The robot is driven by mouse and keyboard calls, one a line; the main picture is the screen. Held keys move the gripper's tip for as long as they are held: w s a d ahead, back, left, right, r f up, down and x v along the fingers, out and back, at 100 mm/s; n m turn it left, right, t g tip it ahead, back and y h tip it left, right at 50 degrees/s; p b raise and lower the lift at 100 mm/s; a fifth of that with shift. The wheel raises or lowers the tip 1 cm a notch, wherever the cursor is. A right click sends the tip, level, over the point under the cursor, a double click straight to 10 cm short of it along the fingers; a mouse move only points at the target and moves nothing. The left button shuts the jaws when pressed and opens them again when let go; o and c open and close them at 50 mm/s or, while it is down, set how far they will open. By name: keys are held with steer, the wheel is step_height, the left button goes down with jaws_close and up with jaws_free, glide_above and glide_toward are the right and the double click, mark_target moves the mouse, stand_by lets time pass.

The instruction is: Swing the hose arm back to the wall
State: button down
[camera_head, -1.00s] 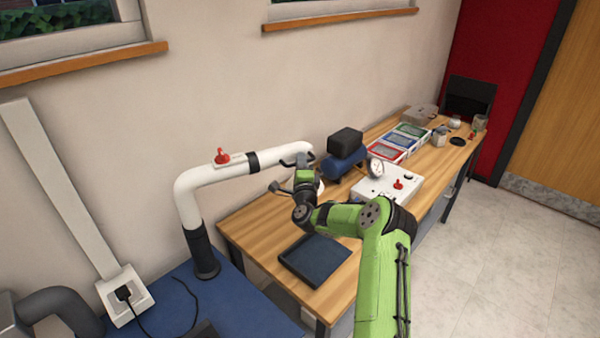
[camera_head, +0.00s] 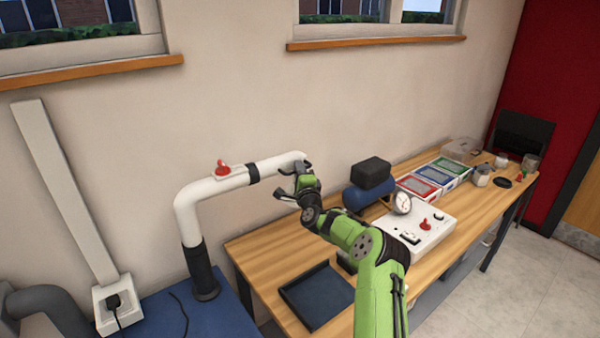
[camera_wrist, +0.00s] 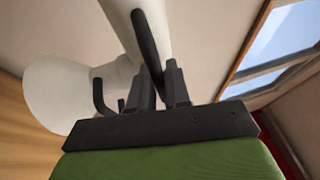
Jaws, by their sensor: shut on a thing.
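The hose arm (camera_head: 217,187) is a white bent pipe on a black upright post (camera_head: 201,271), with a red valve (camera_head: 222,169) on top and a black collar. Its horizontal part runs right, close to the wall. My gripper (camera_head: 290,180) is at the pipe's free end, shut on the black handle there. In the wrist view my gripper's fingers (camera_wrist: 158,88) close around the black handle bar (camera_wrist: 148,45), beside the white pipe. The white flared hood (camera_wrist: 58,92) shows at the left there; my gripper hides it in the head view.
A wooden bench (camera_head: 262,250) along the wall carries a dark tray (camera_head: 316,296), a blue tank with a black block (camera_head: 370,172), a white control box (camera_head: 425,235) and coloured boxes (camera_head: 418,186). Window sills (camera_head: 375,43) stick out above.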

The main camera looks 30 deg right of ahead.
steer(key=c, duration=1.2)
jaws_free()
steer(key=shift+o, duration=0.2)
steer(key=b+v, duration=0.6)
steer(key=v, duration=0.9)
steer(key=shift+s+f, duration=0.15)
steer(key=shift+s, duration=0.15)
steer(key=shift+a, duration=0.15)
